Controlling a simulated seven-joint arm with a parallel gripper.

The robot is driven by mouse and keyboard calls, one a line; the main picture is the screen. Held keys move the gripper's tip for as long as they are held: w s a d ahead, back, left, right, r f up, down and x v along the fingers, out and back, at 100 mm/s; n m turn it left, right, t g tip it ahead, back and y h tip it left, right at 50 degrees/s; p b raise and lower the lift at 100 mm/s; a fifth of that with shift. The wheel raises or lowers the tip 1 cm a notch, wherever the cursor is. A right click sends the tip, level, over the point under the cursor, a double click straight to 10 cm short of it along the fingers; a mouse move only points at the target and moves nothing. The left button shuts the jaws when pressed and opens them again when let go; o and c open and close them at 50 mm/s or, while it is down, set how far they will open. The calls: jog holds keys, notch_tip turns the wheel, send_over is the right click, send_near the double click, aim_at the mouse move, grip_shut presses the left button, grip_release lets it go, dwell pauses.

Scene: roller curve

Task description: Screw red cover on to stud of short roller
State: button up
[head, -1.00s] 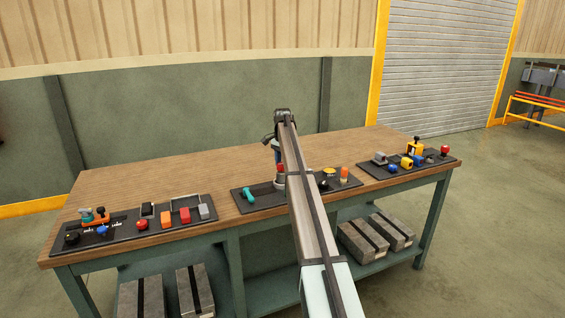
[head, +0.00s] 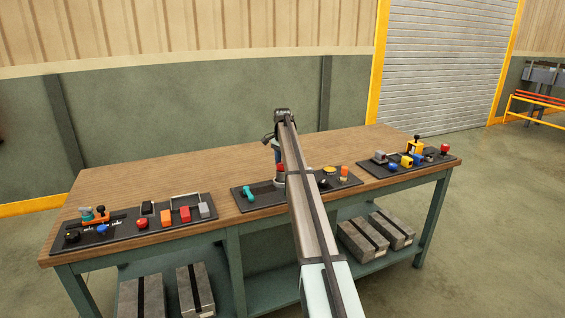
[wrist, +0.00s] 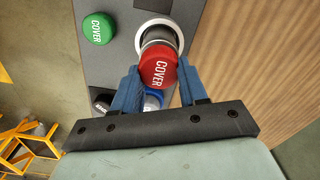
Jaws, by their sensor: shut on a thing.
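My gripper (wrist: 157,88) is shut on the red cover (wrist: 158,72), a round cap lettered "COVER", held between its two blue fingers. In the wrist view the red cover overlaps the near part of a silver, ring-shaped round part (wrist: 146,27), which looks like the roller seat; whether they touch I cannot tell. The stud is hidden behind the cover. In the head view my gripper (head: 278,163) is at the middle tray, partly hidden by my arm.
A green cover (wrist: 97,28) lies left of the ring. A blue part (wrist: 153,101) and a black part (wrist: 103,103) show near the fingers. The left tray (head: 130,232) and right tray (head: 381,173) hold several parts. Bare tabletop (head: 180,172) lies behind the trays.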

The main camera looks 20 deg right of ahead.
jog(key=m, duration=0.5)
jog(key=shift+m, duration=0.4)
jog(key=shift+w+r+m, duration=0.1)
jog(key=shift+w+m, duration=0.05)
jog(key=shift+m, duration=0.65)
